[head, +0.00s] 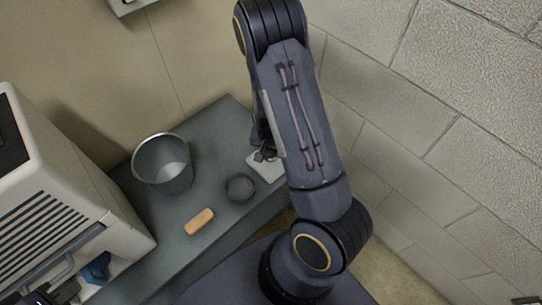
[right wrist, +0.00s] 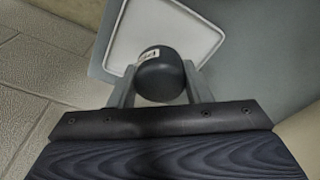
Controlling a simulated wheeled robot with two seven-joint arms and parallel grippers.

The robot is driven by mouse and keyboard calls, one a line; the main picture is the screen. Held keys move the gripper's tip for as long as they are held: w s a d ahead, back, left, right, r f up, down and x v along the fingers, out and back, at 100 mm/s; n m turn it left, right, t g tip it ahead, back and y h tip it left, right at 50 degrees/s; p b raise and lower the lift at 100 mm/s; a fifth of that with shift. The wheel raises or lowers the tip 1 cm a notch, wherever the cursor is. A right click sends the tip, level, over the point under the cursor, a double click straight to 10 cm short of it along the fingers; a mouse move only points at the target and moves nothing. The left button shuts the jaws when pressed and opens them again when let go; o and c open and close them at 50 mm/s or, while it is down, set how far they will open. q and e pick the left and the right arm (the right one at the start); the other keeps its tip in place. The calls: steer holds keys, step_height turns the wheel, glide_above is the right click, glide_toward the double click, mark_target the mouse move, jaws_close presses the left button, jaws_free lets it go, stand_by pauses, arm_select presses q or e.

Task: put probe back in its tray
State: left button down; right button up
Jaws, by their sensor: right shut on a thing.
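The probe (right wrist: 161,74) shows in the right wrist view as a dark, rounded body with a small white label. My right gripper (right wrist: 160,88) is shut on it, one finger on each side. A white, shallow tray with a raised rim (right wrist: 213,33) lies beyond the probe, which overlaps its near edge in the picture. I cannot tell whether they touch. In the head view the tray (head: 264,172) is partly hidden by my right arm, with my right gripper (head: 264,154) over it. My left gripper (head: 62,290) is at the bottom left, its jaws unclear.
On the grey bench (head: 222,125) stand a metal bucket (head: 162,165), a dark round object (head: 240,187) and an orange block (head: 199,221). A white vented machine (head: 60,190) stands at the left. A block wall (head: 440,120) rises at the right.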

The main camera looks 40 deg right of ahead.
mark_target(271, 156)
steer(key=shift+w+d+f+b, duration=0.15)
steer(key=shift+f+b, duration=0.15)
steer(key=shift+f, duration=0.65)
steer(key=shift+w+d+f+b, duration=0.1)
steer(key=shift+f+b, duration=0.2)
steer(key=shift+f, duration=0.65)
steer(key=shift+f, duration=0.25)
steer(key=o, duration=1.1)
steer(key=shift+r, duration=0.1)
